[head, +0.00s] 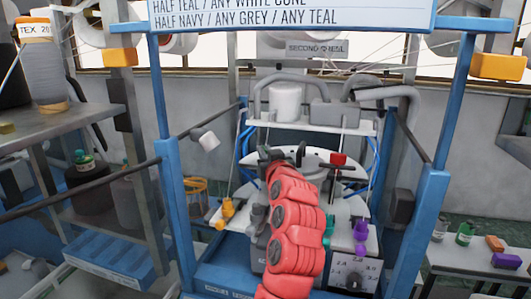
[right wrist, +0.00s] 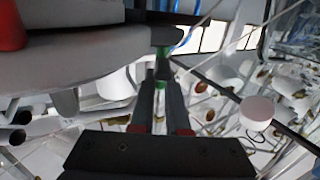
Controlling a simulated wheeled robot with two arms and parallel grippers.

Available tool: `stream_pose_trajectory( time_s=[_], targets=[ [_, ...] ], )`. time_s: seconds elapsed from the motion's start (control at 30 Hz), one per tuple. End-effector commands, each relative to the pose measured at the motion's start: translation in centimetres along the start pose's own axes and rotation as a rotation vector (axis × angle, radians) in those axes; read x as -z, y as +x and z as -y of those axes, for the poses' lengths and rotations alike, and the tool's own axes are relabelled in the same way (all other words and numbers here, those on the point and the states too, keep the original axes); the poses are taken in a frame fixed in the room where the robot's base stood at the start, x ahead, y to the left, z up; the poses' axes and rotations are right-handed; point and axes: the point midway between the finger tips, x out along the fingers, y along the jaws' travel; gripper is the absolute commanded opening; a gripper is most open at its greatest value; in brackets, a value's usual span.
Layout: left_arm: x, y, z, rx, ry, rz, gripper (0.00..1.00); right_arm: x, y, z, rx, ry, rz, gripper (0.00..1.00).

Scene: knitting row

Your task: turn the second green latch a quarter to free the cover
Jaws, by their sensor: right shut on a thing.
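My right gripper (right wrist: 161,84) is shut on a small green latch (right wrist: 162,52) under the edge of a large grey rounded part (right wrist: 70,62) in the right wrist view. Green shows at and between the fingertips. In the head view my red right arm reaches up the middle, and its dark gripper (head: 274,156) sits at the left of the white rounded cover (head: 315,158). The latch is hidden there, and I cannot tell its turn angle. My left gripper is not in view.
Blue posts (head: 436,200) frame the machine on both sides. A red knob (head: 338,159) stands right of my gripper, with purple knobs (head: 361,230) lower right and a yellow one (head: 228,208) at left. A white cylinder (right wrist: 256,112) hangs right in the wrist view.

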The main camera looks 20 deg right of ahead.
Motion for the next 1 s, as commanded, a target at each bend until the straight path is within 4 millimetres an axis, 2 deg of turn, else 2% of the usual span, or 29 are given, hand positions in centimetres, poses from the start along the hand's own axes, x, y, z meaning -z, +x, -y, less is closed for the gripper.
stream_pose_trajectory(
  time_s=[0.37, 0.8, 1.0],
  targets=[
    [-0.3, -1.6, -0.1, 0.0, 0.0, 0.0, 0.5, -0.2, 0.0, 0.6, -0.198, -0.005, -0.004, 0.0],
    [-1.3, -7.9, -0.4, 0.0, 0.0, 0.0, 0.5, -0.6, 0.1, 0.8, -0.467, 0.001, -0.001, 0.0],
    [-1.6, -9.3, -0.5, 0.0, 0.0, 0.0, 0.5, -0.4, 0.1, 0.7, -0.526, 0.001, 0.001, 0.0]
  ],
)
